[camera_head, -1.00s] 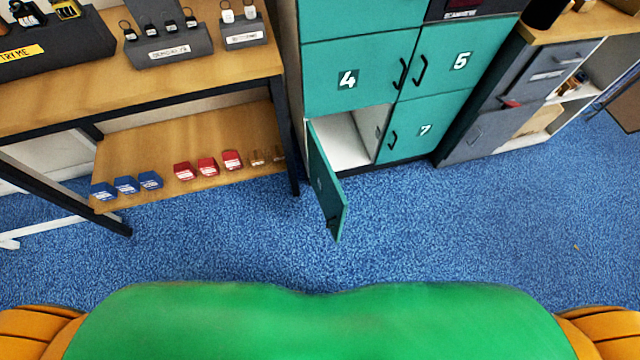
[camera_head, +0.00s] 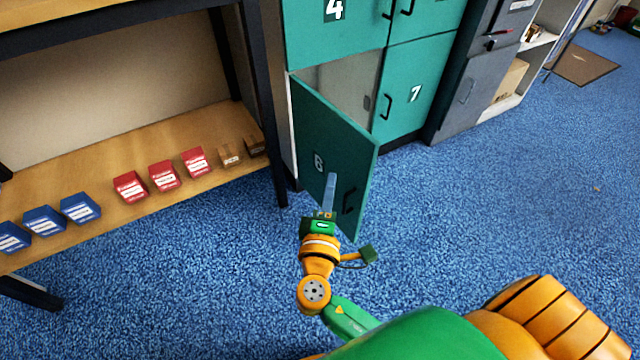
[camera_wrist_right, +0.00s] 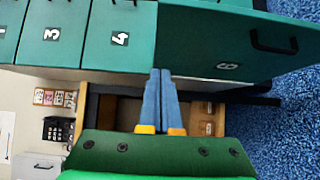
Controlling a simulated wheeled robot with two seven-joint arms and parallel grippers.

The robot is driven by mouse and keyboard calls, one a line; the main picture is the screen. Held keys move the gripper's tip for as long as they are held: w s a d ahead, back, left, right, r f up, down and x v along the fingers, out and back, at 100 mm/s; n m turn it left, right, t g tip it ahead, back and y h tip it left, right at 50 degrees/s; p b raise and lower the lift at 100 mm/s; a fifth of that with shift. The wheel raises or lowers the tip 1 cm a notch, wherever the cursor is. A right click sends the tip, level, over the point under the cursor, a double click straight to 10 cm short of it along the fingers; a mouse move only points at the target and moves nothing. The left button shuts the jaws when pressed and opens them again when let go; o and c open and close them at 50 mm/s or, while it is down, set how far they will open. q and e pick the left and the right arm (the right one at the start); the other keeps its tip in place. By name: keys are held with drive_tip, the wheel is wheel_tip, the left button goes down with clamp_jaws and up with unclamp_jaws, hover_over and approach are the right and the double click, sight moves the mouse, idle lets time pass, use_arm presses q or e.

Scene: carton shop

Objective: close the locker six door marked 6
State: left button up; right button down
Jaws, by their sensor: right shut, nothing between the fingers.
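The locker six door (camera_head: 335,150) is teal, marked 6, and stands open, hinged at its left and swung out over the blue floor. Its black handle (camera_head: 349,200) is near the free edge. Behind it the locker six compartment (camera_head: 345,85) shows partly. My right gripper (camera_head: 331,180) is shut and empty, with its fingers in front of the door's numbered face, left of the handle. Whether they touch the door I cannot tell. In the right wrist view the door (camera_wrist_right: 215,40) lies beyond the shut fingers, with the 6 and handle to the right. My left gripper is not in view.
Locker seven (camera_head: 415,85) is shut, right of the opening. Locker four (camera_head: 335,30) is shut above it. A wooden shelf (camera_head: 75,165) with blue, red and brown boxes stands left, its dark post (camera_head: 262,110) close to the door. The floor to the right is clear.

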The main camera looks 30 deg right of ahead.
approach(354, 131)
drive_tip(key=w, duration=0.4)
drive_tip(key=d, duration=0.2)
drive_tip(key=shift+w+d, duration=0.25)
drive_tip(key=shift+w, duration=0.1)
drive_tip(key=shift+d, duration=0.3)
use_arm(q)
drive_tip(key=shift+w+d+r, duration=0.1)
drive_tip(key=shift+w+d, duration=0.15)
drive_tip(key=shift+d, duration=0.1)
use_arm(e)
drive_tip(key=shift+w, duration=0.1)
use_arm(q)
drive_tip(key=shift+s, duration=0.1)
